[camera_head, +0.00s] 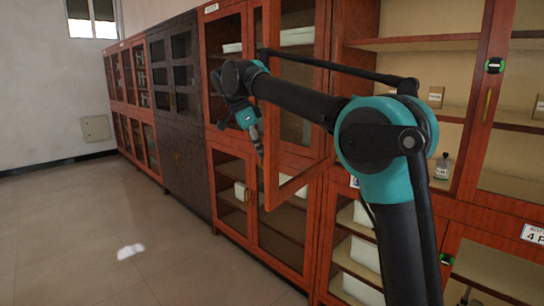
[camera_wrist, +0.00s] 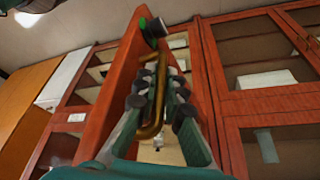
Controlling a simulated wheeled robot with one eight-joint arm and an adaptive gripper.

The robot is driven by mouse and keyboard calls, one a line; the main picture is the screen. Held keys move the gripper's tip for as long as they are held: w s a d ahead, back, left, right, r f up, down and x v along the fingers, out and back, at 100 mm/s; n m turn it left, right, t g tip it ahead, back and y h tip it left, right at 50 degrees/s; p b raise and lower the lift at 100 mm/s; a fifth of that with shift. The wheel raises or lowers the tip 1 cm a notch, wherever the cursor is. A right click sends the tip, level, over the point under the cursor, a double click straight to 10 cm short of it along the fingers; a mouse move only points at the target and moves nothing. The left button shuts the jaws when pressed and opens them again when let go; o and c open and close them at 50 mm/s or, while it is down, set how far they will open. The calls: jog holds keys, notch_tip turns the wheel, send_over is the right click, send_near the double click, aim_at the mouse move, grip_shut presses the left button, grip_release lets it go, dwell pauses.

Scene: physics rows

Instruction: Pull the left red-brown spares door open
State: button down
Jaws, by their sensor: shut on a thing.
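The red-brown glass-panelled door (camera_head: 300,181) stands swung out from the cabinet row, its lower corner jutting into the room in the head view. In the wrist view the door (camera_wrist: 112,88) shows as a red-brown frame, with a brass bar handle (camera_wrist: 152,128) on it. My gripper (camera_wrist: 158,95) is shut on that handle, one finger on each side. A green and black round fitting (camera_wrist: 152,28) sits on the door beyond the handle.
Other red-brown glass cabinets (camera_head: 229,60) and a dark cabinet (camera_head: 178,110) line the wall to the left. Open shelves (camera_head: 425,75) hold a bottle (camera_head: 442,167) and small boxes on the right. The tiled floor (camera_head: 90,225) at left is clear.

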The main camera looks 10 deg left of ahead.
jog(key=w+a, duration=0.3)
jog(key=a, duration=0.3)
jog(key=shift+w+a, duration=0.15)
jog(key=shift+w, duration=0.15)
jog(key=c, duration=1.8)
grip_release()
jog(key=shift+s+a, duration=0.1)
jog(key=shift+o, duration=1)
jog(key=v, duration=0.7)
jog(key=shift+r, duration=0.25)
